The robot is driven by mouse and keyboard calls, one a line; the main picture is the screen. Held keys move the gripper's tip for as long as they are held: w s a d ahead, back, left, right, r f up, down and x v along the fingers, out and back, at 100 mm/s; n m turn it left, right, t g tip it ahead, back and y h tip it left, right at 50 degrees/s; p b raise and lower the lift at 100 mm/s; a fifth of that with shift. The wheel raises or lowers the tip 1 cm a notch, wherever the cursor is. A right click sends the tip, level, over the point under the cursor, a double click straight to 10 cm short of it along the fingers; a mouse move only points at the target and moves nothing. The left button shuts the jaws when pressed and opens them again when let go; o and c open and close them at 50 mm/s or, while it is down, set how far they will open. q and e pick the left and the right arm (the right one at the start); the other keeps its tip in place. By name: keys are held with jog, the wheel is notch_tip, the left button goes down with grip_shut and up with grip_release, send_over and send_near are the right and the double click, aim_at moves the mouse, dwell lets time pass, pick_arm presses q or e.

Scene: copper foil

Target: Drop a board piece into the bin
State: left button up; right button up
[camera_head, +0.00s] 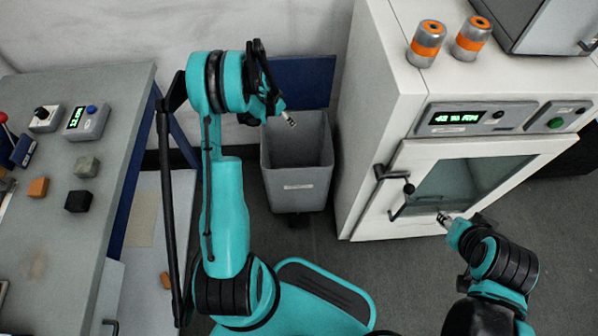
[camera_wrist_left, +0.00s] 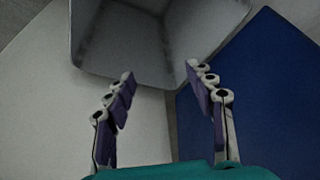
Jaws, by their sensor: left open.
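The grey bin (camera_head: 297,190) stands on the floor between the table and the white cabinet, its top open. My left gripper (camera_head: 288,118) is over the bin's far left part. In the left wrist view, my left gripper (camera_wrist_left: 161,78) has its fingers spread with nothing between them, and the bin (camera_wrist_left: 120,45) shows beyond the fingertips. No board piece can be made out for sure; the visible inside of the bin looks bare, but part is hidden. My right gripper (camera_head: 444,218) is in front of the cabinet's glass door, small and partly hidden by its arm.
The grey table (camera_head: 75,215) at left holds an orange block (camera_head: 38,187), a grey-green block (camera_head: 87,167), a black block (camera_head: 78,201) and small instruments. The white cabinet (camera_head: 370,130) bounds the right side. A blue panel (camera_head: 305,80) stands behind the bin.

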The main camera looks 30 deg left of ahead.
pick_arm(q)
jog(key=v, duration=0.4)
jog(key=shift+r, duration=0.15)
